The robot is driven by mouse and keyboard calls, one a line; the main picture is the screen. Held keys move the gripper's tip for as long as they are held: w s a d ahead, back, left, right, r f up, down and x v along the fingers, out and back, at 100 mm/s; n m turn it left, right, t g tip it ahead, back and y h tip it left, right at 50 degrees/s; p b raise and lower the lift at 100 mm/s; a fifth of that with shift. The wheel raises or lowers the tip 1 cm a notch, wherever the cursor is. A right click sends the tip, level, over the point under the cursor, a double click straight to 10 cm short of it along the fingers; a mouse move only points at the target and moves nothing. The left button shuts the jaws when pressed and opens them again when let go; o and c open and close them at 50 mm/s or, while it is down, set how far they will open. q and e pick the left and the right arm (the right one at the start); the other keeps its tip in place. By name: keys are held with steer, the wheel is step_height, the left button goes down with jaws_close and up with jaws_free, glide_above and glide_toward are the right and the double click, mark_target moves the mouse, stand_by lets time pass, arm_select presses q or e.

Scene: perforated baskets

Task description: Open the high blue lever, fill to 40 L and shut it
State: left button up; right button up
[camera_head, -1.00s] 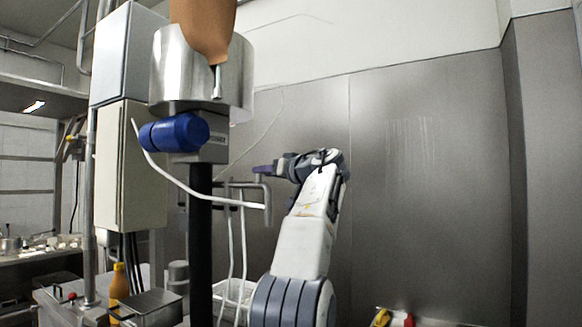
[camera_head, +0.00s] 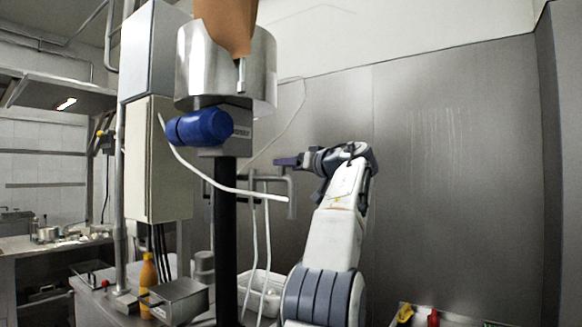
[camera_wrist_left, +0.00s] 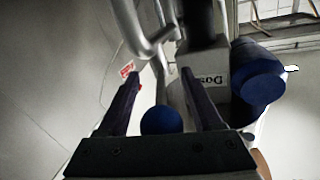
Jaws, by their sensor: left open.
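A blue round-ended cylinder (camera_head: 200,127) sticks out from a grey block (camera_head: 240,137) under a shiny metal vessel (camera_head: 222,75). In the left wrist view the blue cylinder (camera_wrist_left: 258,80) is right of my fingers, beside the lettered grey block (camera_wrist_left: 208,72). My left gripper (camera_head: 280,161) is at the grey bent pipe (camera_head: 272,182), right of the black post. Its dark fingers are open in the left wrist view (camera_wrist_left: 160,76). A round blue knob (camera_wrist_left: 162,120) shows between them, possibly a lever end; I cannot tell whether they touch it. I see no litre reading. My right gripper is out of view.
A black post (camera_head: 226,240) and white hoses (camera_head: 254,240) stand left of my arm. An orange bottle (camera_head: 148,285) and a metal box (camera_head: 175,300) are on the bench at lower left.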

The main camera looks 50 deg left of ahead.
arm_select(q)
steer(key=shift+d+f, duration=0.1)
steer(key=shift+d, duration=0.35)
steer(key=s+d+b, duration=0.1)
steer(key=d+b, duration=0.2)
steer(key=d, duration=0.6)
steer(key=shift+d, duration=0.2)
steer(key=shift+d, duration=0.1)
